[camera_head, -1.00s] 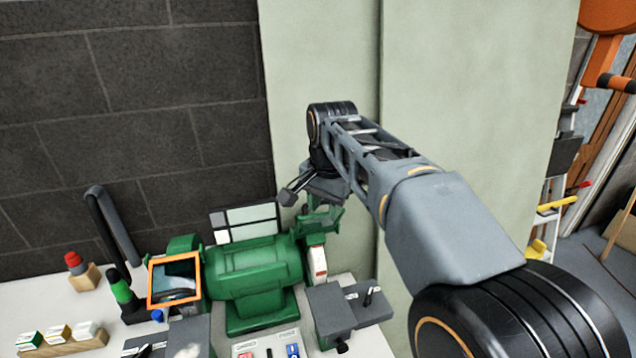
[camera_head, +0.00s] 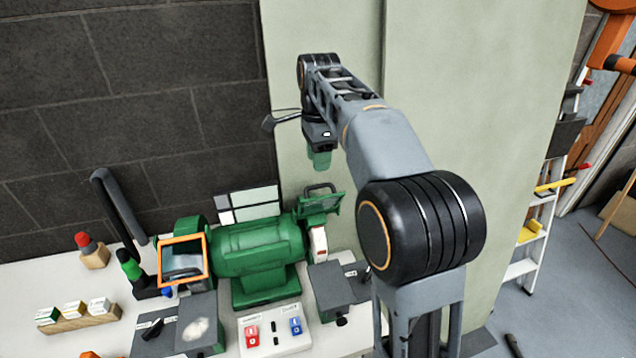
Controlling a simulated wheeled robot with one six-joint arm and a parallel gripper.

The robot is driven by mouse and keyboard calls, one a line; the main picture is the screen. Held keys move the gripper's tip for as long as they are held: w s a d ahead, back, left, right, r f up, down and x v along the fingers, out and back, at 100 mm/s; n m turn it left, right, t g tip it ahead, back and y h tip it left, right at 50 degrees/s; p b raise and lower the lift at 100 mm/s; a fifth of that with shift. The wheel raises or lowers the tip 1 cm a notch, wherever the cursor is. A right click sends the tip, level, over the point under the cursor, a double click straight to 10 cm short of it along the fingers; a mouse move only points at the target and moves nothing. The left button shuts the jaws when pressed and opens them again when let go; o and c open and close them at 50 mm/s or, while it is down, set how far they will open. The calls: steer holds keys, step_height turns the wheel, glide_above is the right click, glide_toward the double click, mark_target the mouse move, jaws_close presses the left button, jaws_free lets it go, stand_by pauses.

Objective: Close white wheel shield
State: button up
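The green bench grinder (camera_head: 258,250) stands on the white worktop against the wall. At its right end a green-framed shield (camera_head: 322,203) with a dark handle loop is tilted up, above a white part (camera_head: 319,243) with red marks; I cannot tell if this is the white wheel. At the left end is an orange-framed shield (camera_head: 183,260). My gripper (camera_head: 320,158) hangs above the right shield, apart from it in the picture. A green piece shows at its lower end; whether the fingers are open or shut is unclear.
A switch panel with red and blue buttons (camera_head: 274,328) sits in front of the grinder. Grey rests (camera_head: 335,284) stand at the front right. A black hose (camera_head: 118,212), a red-topped block (camera_head: 91,250) and a row of small boxes (camera_head: 74,313) are at left.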

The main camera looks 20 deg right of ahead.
mark_target(319, 185)
step_height(319, 185, down, 7)
steer(key=shift+r, duration=0.2)
steer(key=shift+c, duration=0.4)
jaws_close()
stand_by(0.3)
